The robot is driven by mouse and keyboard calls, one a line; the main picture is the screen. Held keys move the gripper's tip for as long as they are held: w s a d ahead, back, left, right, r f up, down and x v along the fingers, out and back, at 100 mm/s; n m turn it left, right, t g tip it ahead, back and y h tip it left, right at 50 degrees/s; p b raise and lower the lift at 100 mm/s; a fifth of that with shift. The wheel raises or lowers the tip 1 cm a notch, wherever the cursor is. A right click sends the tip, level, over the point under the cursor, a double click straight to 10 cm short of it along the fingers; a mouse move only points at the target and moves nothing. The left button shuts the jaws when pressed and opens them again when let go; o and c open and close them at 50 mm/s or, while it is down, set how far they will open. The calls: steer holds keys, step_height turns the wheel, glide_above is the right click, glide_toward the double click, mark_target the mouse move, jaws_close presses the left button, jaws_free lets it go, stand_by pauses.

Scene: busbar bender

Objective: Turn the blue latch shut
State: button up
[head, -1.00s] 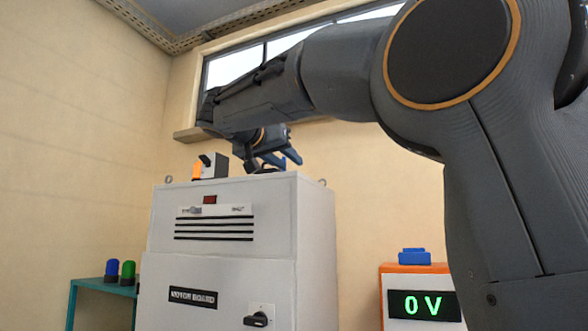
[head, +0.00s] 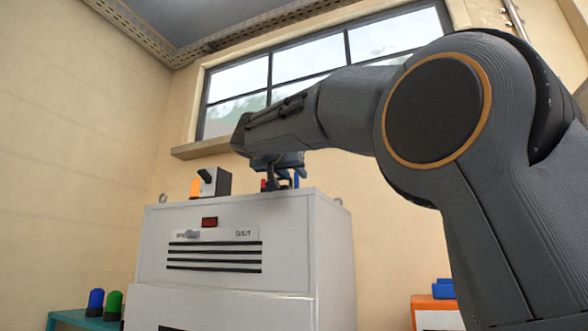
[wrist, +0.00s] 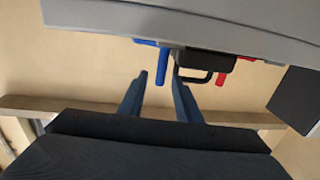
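The blue latch (wrist: 162,66) shows in the wrist view as a short blue handle at the edge of the grey cabinet (wrist: 215,22). My gripper (wrist: 160,76) is open, its two fingers apart, with the blue handle between the fingertips in the picture. I cannot tell whether either finger touches it. A black bracket (wrist: 205,62) and a red handle (wrist: 247,70) are beside it on the right. In the head view my gripper (head: 281,178) is low over the cabinet top (head: 245,212), and its fingertips are mostly hidden.
The cabinet front has a red lamp (head: 209,222) and a label strip with a marker at its left end and "SHUT" at its right. A grey box with a black lever (head: 215,182) and an orange piece (head: 195,188) stand on top. Blue and green beacons (head: 114,304) are at lower left.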

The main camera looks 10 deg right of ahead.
steer(key=shift+w+d, duration=0.35)
steer(key=shift+w, duration=0.2)
jaws_close()
steer(key=shift+w+a+f+m+g+h+b, duration=0.15)
steer(key=shift+w+m+g+h+b, duration=0.45)
steer(key=shift+h, duration=0.3)
steer(key=shift+w+r+m+g+h+p, duration=0.15)
steer(key=shift+m+g+h+p, duration=0.1)
steer(key=shift+m+g+h, duration=0.2)
steer(key=shift+w+r+m+g+h+p, duration=0.1)
steer(key=shift+m+g+h+p, duration=0.2)
steer(key=shift+h, duration=0.25)
steer(key=shift+w+m+g+h+p, duration=0.15)
steer(key=shift+m+g+h+p, duration=0.25)
steer(key=shift+m+g, duration=0.15)
steer(key=shift+f, duration=0.1)
jaws_free()
